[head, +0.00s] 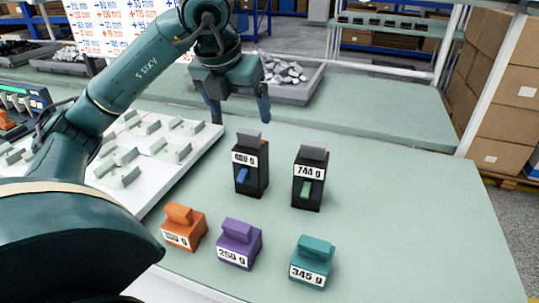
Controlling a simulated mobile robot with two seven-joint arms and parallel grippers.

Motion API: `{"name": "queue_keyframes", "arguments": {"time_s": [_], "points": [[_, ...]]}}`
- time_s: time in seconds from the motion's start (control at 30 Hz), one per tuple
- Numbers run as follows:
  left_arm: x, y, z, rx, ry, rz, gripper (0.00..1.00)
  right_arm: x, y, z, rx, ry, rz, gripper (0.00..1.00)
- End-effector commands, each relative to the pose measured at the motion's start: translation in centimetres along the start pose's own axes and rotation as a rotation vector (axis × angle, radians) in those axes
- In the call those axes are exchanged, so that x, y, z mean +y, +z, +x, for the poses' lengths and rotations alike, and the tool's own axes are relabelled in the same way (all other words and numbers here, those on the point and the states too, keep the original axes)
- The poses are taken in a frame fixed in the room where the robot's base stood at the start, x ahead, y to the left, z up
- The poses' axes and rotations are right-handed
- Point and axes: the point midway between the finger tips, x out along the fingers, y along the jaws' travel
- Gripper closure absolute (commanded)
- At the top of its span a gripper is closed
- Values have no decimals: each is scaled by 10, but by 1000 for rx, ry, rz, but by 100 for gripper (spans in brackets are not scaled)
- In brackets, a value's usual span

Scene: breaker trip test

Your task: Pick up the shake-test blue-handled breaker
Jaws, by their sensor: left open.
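The blue-handled breaker (251,166) is a black upright block with a grey top, a white label that seems to read 488 g and a blue lever. It stands on the green table in the middle of the head view. A similar black breaker with a green lever (309,179), labelled 744 g, stands just right of it. My left gripper (238,112) is open and empty, fingers pointing down. In the picture it hangs just above and behind the blue-handled breaker, apart from it. My right gripper is not in view.
Orange (184,226), purple (239,243) and teal (312,261) weight blocks stand in front of the breakers. A white board (205,142) with several pale holders lies at left. A grey bin (309,92) of metal parts is behind. The table's right side is clear.

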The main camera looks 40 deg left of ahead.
Motion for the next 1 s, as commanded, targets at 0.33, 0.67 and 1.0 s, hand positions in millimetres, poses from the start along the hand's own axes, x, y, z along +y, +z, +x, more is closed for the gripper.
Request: {"name": "queue_keyframes", "arguments": {"time_s": [0.33,0.67,1.0], "points": [[4,-1,54,2,14,-6,15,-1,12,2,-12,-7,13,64],[3,-1,84,-1,11,-4,15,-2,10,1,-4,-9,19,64],[3,-3,128,-2,10,-4,15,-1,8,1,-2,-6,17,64]]}}
